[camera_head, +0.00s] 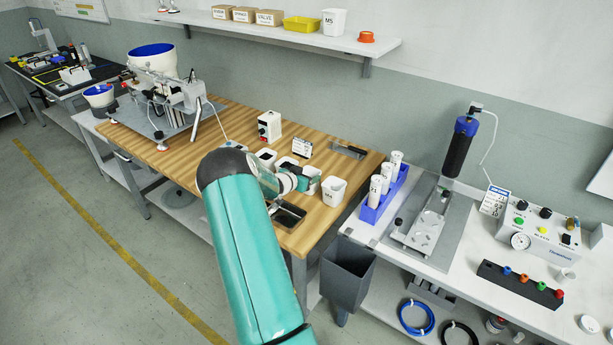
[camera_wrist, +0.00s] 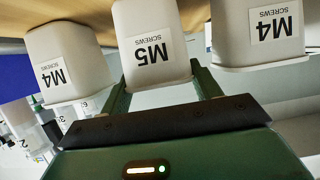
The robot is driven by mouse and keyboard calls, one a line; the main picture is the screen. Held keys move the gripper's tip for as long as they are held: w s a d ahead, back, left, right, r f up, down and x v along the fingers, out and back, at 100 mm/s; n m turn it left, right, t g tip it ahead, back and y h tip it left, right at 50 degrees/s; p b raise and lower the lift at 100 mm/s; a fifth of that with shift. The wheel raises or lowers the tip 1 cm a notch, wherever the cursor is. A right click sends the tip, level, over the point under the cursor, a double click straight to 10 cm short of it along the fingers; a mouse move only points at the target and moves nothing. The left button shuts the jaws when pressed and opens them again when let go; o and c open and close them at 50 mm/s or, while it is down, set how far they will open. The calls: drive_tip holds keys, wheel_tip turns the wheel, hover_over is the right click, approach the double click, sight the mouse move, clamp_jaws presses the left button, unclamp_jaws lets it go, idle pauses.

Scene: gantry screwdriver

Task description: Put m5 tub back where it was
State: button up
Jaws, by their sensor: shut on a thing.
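The white M5 tub (camera_wrist: 150,38), labelled "M5 SCREWS", is between the two green fingers of my gripper (camera_wrist: 163,88) in the wrist view. My gripper is shut on it. In the wrist view, white M4 tubs stand on either side, one at left (camera_wrist: 62,62) and one at right (camera_wrist: 255,35). In the head view, my gripper (camera_head: 306,181) is low over the wooden bench (camera_head: 235,130) in the row of tubs, partly hiding the M5 tub. I cannot tell whether the M5 tub touches the bench.
A white tub (camera_head: 333,191) stands right of my gripper near the bench edge. A dark tray (camera_head: 290,215) lies in front. A blue rack (camera_head: 383,200) with white bottles is farther right. Another M5-marked tub (camera_head: 333,22) stands on the wall shelf (camera_head: 290,32).

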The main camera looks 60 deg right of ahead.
drive_tip(key=o, duration=1.1)
drive_tip(key=shift+s, duration=0.1)
drive_tip(key=v, duration=1.2)
drive_tip(key=w+a+r+n+t+y, duration=0.1)
drive_tip(key=a+r+n+y, duration=0.1)
drive_tip(key=a+r, duration=0.55)
drive_tip(key=w+a+r+n+t+y, duration=0.15)
drive_tip(key=a+r, duration=0.25)
drive_tip(key=a, duration=0.6)
drive_tip(key=a+r+n+y, duration=0.25)
drive_tip(key=a+r, duration=0.35)
drive_tip(key=a, duration=0.3)
drive_tip(key=s+a+r+n+t+y, duration=0.1)
drive_tip(key=s+a+r+n+y, duration=0.1)
drive_tip(key=a, duration=0.8)
drive_tip(key=s+a+r+n+t+y, duration=0.2)
drive_tip(key=s+a+n, duration=0.3)
drive_tip(key=a, duration=0.5)
drive_tip(key=s+a+r+n+t+y, duration=0.2)
drive_tip(key=a+n, duration=0.4)
drive_tip(key=a, duration=0.5)
drive_tip(key=shift+s+r+n+y, duration=0.15)
drive_tip(key=shift+s+n+y, duration=0.25)
drive_tip(key=shift+s+y, duration=0.35)
